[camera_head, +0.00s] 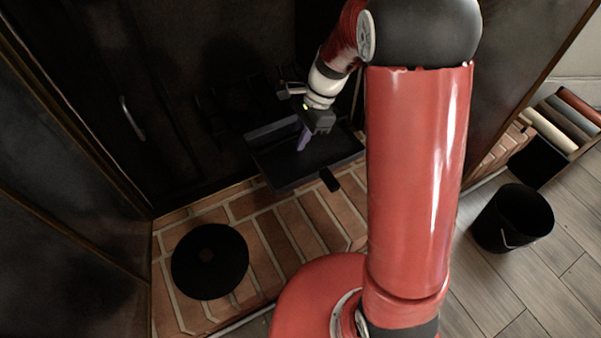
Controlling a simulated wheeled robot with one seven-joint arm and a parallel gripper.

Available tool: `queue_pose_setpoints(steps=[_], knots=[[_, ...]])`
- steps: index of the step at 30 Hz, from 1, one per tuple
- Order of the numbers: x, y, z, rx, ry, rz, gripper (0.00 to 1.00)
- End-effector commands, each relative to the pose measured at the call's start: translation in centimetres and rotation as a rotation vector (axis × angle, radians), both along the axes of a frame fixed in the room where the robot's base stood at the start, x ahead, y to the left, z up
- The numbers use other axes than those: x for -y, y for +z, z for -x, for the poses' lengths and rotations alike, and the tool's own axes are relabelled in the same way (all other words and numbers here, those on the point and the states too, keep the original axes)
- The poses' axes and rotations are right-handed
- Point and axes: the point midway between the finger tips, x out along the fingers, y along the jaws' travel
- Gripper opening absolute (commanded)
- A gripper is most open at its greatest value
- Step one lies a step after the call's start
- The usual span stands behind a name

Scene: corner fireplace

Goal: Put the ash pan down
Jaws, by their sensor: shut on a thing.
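The ash pan (290,179) is a dark, shallow, rectangular tray in the middle of the head view. A short dark handle (330,180) sticks out from its near side. My gripper (304,138) is at the pan's far side, pointing down. It is shut on the pan there, with a purplish finger showing inside the pan. The other finger and the exact grip are hard to make out. The pan is in front of the dark fireplace opening, above the back of the brick hearth (272,236). The gap beneath it cannot be judged.
A round black lid-like disc (209,261) lies on the hearth at left. A black bucket (512,217) stands on the wooden floor at right, near a box of coloured rolls (550,130). Dark fireplace panels flank the hearth. Bare brick shows between disc and pan.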

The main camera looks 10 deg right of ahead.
Motion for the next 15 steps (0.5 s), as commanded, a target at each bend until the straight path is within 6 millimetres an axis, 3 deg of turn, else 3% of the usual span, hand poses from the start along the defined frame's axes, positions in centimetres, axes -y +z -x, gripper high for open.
queue_pose_setpoints(steps=[1,9,15], knots=[[0.0,-1.8,0.1,-0.006,0.0,0.0,0.0],[0.1,-8.9,0.1,-0.005,-0.001,0.001,0.0],[0.0,-12.0,0.0,-0.001,-0.001,0.001,0.0]])
